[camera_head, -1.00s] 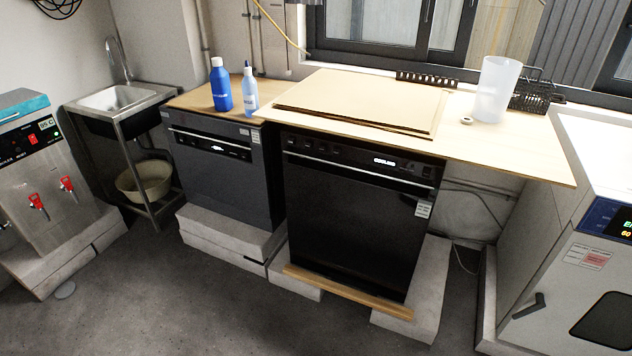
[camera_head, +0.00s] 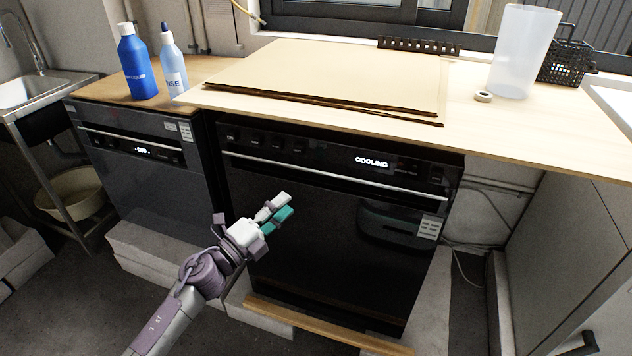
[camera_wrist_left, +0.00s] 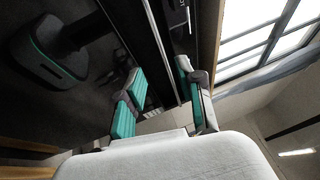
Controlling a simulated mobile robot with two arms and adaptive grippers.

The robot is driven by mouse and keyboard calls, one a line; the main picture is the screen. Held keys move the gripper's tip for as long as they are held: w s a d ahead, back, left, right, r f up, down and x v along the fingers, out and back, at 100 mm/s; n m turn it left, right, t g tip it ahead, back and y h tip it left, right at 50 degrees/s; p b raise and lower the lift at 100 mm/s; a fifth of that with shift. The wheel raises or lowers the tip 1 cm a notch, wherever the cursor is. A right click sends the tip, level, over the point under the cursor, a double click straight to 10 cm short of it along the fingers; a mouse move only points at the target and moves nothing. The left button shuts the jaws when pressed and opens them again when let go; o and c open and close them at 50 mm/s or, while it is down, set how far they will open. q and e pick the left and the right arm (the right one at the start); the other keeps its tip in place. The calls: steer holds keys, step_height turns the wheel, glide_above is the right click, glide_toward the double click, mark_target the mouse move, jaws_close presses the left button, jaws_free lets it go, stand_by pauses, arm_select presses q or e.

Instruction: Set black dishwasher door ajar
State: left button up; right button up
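The black dishwasher (camera_head: 330,235) stands under the wooden worktop in the middle of the head view. Its door looks shut and upright, with a thin silver bar (camera_head: 330,172) across the top and a lit "COOLING" display above. My left gripper (camera_head: 287,204) is in front of the left half of the door, below the bar, with no visible contact. In the left wrist view its two teal-padded fingers (camera_wrist_left: 160,70) are apart with nothing between them. The glossy door (camera_wrist_left: 75,60) fills that view's left side and reflects my body. My right gripper is out of view.
A dark grey dishwasher (camera_head: 145,165) stands to the left. The worktop (camera_head: 540,135) overhangs the black one and carries brown boards (camera_head: 330,75), a clear container (camera_head: 522,50) and a black basket (camera_head: 567,57). A wooden strip (camera_head: 320,325) lies at the door's foot.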

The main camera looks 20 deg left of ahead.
arm_select(q)
steer(key=x, duration=1.1)
steer(key=shift+w, duration=0.3)
steer(key=shift+d, duration=0.1)
steer(key=shift+c, duration=0.3)
jaws_close()
